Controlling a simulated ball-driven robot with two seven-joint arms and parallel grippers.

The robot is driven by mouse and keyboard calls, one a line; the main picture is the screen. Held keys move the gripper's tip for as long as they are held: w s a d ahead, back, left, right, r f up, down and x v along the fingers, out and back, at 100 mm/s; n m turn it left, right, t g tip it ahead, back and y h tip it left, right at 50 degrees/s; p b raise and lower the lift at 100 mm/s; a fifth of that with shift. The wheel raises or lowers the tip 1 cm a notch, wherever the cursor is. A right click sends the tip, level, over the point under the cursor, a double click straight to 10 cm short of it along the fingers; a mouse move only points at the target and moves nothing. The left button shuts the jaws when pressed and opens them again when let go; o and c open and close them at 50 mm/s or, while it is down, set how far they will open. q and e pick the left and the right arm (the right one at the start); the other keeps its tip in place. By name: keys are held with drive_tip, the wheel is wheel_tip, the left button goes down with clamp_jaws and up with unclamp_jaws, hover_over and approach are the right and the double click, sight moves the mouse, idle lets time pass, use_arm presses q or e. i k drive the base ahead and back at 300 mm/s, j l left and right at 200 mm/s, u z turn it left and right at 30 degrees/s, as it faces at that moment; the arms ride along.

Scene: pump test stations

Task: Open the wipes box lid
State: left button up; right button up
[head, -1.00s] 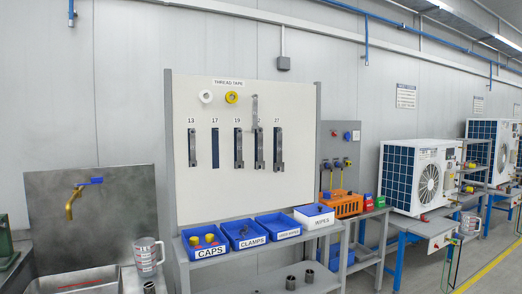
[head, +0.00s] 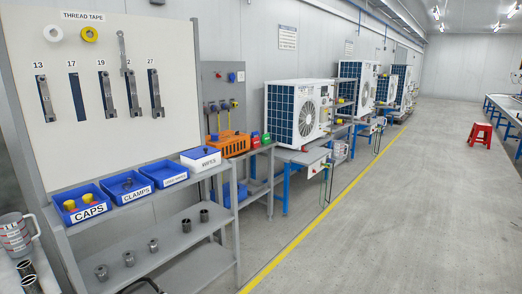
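The wipes box (head: 201,159) is a white box with a WIPES label on its front. It stands at the right end of the upper shelf (head: 140,205), to the right of the blue bins. Its lid looks shut, with a small dark mark on top. Neither of my grippers shows in the head view.
Blue bins for caps (head: 84,203) and clamps (head: 127,187), and a third blue bin (head: 164,173), stand left of the box. An orange case (head: 232,143) is beyond it. Metal fittings (head: 154,245) stand on the lower shelf.

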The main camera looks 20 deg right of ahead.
sight(198, 152)
drive_tip(key=z, duration=0.2)
drive_tip(key=i+l+u, duration=0.1)
drive_tip(key=u, duration=0.45)
drive_tip(key=i+l+u, duration=0.3)
drive_tip(key=i+l, duration=0.2)
drive_tip(key=l, duration=0.2)
drive_tip(key=i+l+u, duration=0.15)
drive_tip(key=l, duration=0.25)
drive_tip(key=i+l+u, duration=0.15)
drive_tip(key=l, duration=0.25)
drive_tip(key=i, duration=0.1)
